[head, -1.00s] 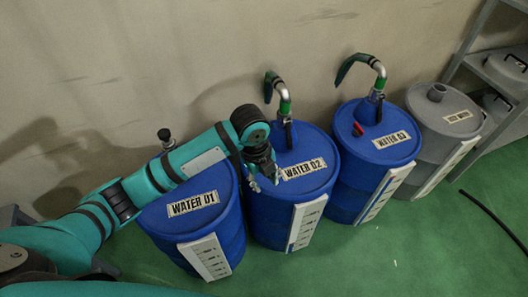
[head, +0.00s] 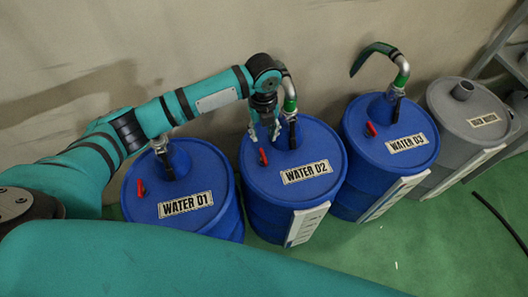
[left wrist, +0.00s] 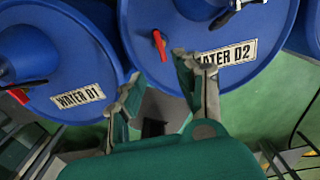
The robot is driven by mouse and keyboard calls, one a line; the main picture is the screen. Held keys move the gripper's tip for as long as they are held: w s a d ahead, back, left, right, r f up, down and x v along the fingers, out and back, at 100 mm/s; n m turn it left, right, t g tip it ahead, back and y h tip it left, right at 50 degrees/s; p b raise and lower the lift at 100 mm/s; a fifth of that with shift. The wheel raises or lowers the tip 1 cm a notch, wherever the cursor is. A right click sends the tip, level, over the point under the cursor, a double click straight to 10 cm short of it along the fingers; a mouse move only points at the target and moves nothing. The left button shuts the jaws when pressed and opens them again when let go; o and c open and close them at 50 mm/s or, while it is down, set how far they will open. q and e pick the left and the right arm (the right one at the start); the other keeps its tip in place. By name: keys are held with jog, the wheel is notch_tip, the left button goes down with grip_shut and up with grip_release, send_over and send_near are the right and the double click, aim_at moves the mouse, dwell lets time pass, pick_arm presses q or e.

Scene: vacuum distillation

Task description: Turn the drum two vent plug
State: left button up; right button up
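The drum two vent plug (head: 263,157) is a small red handle on the blue lid of the drum labelled WATER D2 (head: 317,148). It also shows in the left wrist view as a red plug (left wrist: 159,45), upright in the picture. My left gripper (head: 264,136) points down above the lid, its fingertips just above the plug in the head view. In the left wrist view the gripper (left wrist: 156,68) has its two fingers apart with nothing between them. The plug shows beyond the fingertips, closer to the right finger. My right gripper is in neither view.
Drum WATER D1 (head: 205,170) stands left and drum WATER D3 (head: 418,150) right, each with its own red plug. A green-banded pump pipe (head: 290,95) rises behind the plug on drum two. A grey drum (head: 490,105) stands far right, with the wall behind.

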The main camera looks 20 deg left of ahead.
pick_arm(q)
send_over(263, 155)
notch_tip(263, 155, down, 4)
jog(key=shift+s+d+f, duration=0.1)
jog(key=shift+f, duration=0.1)
notch_tip(263, 155, down, 7)
jog(key=shift+f+b, duration=0.1)
jog(key=shift+b, duration=0.3)
jog(key=shift+f, duration=0.45)
jog(key=c, duration=0.7)
grip_shut()
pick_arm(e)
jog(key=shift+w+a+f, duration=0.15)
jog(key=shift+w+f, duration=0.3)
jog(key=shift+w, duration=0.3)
